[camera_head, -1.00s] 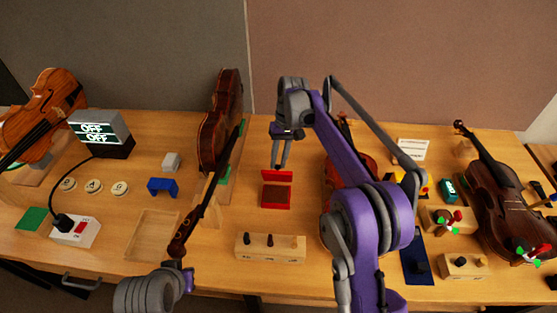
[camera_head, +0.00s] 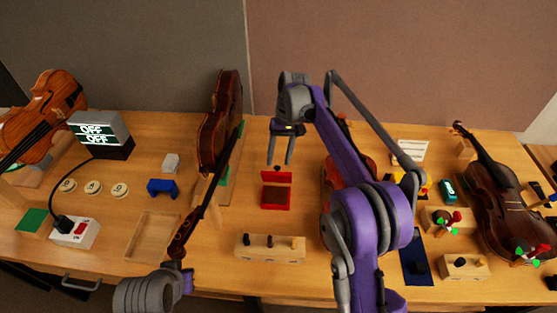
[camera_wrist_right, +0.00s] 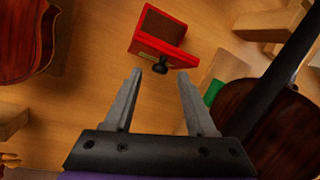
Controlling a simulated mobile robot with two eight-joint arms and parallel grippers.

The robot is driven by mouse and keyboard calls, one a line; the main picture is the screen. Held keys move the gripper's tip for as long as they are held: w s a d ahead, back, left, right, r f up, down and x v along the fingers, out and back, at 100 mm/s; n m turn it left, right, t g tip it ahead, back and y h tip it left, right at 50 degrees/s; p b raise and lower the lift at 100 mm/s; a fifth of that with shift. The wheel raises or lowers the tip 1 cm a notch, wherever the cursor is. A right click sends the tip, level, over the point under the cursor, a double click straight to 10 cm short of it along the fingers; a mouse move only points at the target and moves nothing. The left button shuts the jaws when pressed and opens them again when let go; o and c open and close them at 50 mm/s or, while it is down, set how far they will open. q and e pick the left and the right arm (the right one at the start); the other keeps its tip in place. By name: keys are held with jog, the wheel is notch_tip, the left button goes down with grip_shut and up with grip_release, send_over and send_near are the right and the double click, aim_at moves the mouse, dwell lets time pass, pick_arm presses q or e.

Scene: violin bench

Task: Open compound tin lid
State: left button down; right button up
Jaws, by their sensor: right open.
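The compound tin (camera_head: 276,199) is a small red box on the bench, with a dark brown inside. Its red lid (camera_head: 277,176) stands raised along the back edge, and a small black knob shows at the lid. In the right wrist view the tin (camera_wrist_right: 165,24) lies just beyond the fingertips, with the black knob (camera_wrist_right: 160,67) facing them. My right gripper (camera_head: 279,164) is open and empty, just behind and above the lid. Its fingers (camera_wrist_right: 160,74) stand on either side of the knob, apart from it. My left gripper is not visible; only part of my left arm shows at the bottom.
A wooden block with pegs (camera_head: 270,248) stands in front of the tin. A violin (camera_head: 220,125) on its side is left of it, its neck reaching forward. Another violin (camera_head: 328,172) is right, partly behind my right arm. Bare bench surrounds the tin.

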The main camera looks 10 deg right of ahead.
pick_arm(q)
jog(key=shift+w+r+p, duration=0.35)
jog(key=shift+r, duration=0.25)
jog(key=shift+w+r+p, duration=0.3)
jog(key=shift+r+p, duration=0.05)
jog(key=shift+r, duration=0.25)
pick_arm(e)
jog(key=v, duration=0.9)
jog(key=shift+r, duration=0.15)
